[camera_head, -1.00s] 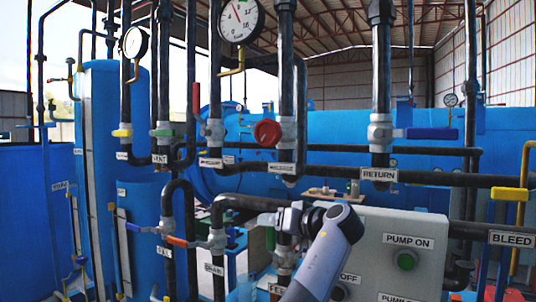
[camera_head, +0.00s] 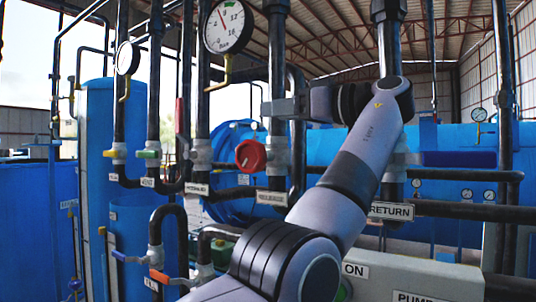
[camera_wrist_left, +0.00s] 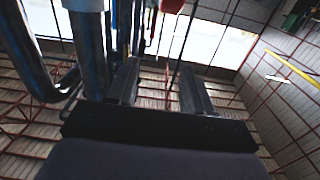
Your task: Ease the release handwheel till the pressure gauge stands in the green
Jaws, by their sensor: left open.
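The red release handwheel (camera_head: 250,155) sits on a vertical pipe above a label (camera_head: 271,198) in the head view. A red piece at that view's top edge (camera_wrist_left: 172,5) may be the handwheel. My right gripper is out of view.
Dark vertical pipes (camera_head: 278,60) stand close around the handwheel. A blue lever (camera_head: 457,159) and the RETURN label (camera_head: 391,211) are at right. A smaller gauge (camera_head: 127,58) and a green-handled valve (camera_head: 148,154) are at left. A grey control box (camera_head: 420,278) is below.

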